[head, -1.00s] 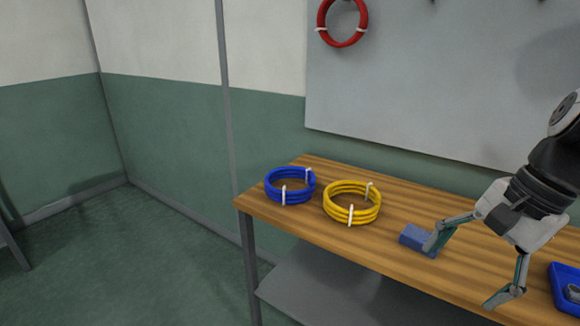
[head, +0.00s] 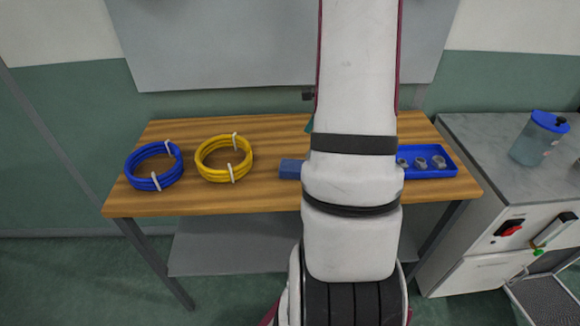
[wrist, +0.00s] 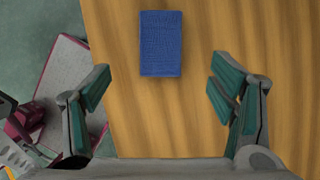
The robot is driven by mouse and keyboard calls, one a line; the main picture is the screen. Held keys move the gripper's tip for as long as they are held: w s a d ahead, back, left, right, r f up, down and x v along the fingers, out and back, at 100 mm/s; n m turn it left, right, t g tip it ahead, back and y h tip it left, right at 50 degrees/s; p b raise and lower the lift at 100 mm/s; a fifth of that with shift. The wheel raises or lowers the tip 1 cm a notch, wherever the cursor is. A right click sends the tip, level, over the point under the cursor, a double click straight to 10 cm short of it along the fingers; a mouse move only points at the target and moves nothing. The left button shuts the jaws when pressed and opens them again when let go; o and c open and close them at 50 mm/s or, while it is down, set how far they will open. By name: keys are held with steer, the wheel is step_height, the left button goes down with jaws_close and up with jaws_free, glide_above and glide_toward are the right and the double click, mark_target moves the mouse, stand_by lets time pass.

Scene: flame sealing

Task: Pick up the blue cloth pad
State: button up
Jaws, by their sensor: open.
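The blue cloth pad (wrist: 161,43) lies flat on the wooden table in the wrist view, a textured blue rectangle at the top centre. In the head view only its left part (head: 291,169) shows, the rest hidden behind my arm. My gripper (wrist: 160,88) is open and empty, its two fingers spread wider than the pad. The pad is ahead of the fingertips in the wrist view, lying between their lines and not touched.
A blue cable coil (head: 154,166) and a yellow coil (head: 223,158) lie left of the pad on the table (head: 260,200). A blue tray (head: 432,172) with small grey parts is to the right. A grey cabinet (head: 475,145) with a blue-lidded container (head: 540,137) stands farther right.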

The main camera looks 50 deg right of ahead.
mark_target(298, 166)
steer(key=x, duration=1)
steer(key=shift+f, duration=0.15)
steer(key=shift+s, duration=0.1)
steer(key=shift+f, duration=0.2)
stand_by(0.3)
steer(key=shift+c, duration=0.6)
steer(key=c, duration=1.1)
